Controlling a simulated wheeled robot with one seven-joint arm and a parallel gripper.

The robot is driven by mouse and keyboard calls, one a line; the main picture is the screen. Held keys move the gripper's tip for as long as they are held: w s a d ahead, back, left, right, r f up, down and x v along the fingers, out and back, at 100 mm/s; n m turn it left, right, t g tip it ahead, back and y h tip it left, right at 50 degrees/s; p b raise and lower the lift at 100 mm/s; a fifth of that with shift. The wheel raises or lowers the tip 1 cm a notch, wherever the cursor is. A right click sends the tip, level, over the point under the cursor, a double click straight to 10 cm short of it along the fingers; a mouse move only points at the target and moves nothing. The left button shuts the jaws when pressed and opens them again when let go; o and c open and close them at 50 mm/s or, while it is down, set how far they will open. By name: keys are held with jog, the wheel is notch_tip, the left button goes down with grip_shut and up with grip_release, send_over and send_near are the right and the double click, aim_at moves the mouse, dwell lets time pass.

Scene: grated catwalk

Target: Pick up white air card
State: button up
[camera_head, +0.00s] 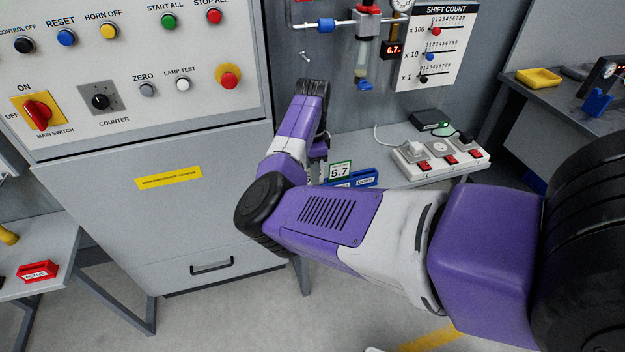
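A small white card (341,170) with a green edge and "5.7" on it stands upright at the blue holder (366,179) on the grey bench. It is the likely air card, though no such word is readable on it. My gripper (317,172) points down just left of the card, close to it. My forearm and wrist hide most of the gripper and the left end of the holder. I cannot tell whether the fingers are apart or touch the card.
A power strip (440,158) with red switches and a small black box (430,121) lie right of the holder. The control cabinet (150,130) stands left. An air regulator (362,45) and shift-count board (437,45) hang on the wall behind.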

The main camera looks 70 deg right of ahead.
grip_shut()
dwell(0.4)
